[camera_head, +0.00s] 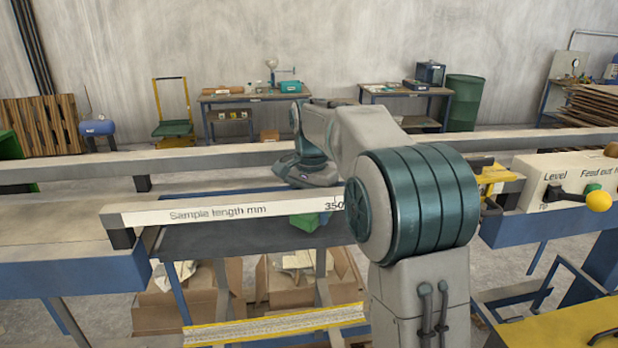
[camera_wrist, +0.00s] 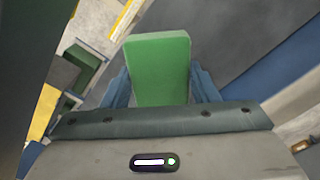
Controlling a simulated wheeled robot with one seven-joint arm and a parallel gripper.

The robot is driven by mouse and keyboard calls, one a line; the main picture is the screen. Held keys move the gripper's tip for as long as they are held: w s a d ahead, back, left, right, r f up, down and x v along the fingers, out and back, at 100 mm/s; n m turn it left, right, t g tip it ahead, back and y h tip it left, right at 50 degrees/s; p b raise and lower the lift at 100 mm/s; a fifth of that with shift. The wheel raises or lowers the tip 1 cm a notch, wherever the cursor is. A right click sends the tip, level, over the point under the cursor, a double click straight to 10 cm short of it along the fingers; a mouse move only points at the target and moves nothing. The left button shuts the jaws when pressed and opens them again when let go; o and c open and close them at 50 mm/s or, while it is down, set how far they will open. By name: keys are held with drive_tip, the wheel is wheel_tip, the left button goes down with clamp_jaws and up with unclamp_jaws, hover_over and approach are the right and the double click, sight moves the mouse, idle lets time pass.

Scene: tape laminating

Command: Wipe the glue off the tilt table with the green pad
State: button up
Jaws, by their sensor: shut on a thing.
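The green pad (camera_wrist: 160,70) is held upright between the two blue-grey fingers of my gripper (camera_wrist: 161,88) in the wrist view. In the head view a small part of the green pad (camera_head: 306,222) shows below the white beam marked "Sample length mm". My gripper itself is hidden there behind the beam and my arm. The dark tilt table (camera_head: 225,240) lies beneath the beam, and the pad is over its right part. I cannot tell whether the pad touches the surface. No glue can be made out on the visible part of the table.
The white beam (camera_head: 190,213) crosses in front of the table. A rear rail (camera_head: 210,160) runs behind it. A control box (camera_head: 570,180) with a yellow knob stands at the right. Cardboard boxes (camera_head: 180,305) sit below, behind a yellow-edged strip (camera_head: 275,325).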

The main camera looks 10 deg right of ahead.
wheel_tip(320, 180, up, 2)
drive_tip(key=shift+s+d+r+p, duration=0.1)
drive_tip(key=shift+d+r+p, duration=0.1)
drive_tip(key=shift+p, duration=0.45)
drive_tip(key=shift+a+r+p, duration=0.1)
drive_tip(key=shift+r+p, duration=1.8)
drive_tip(key=shift+r, duration=0.15)
drive_tip(key=shift+r, duration=0.1)
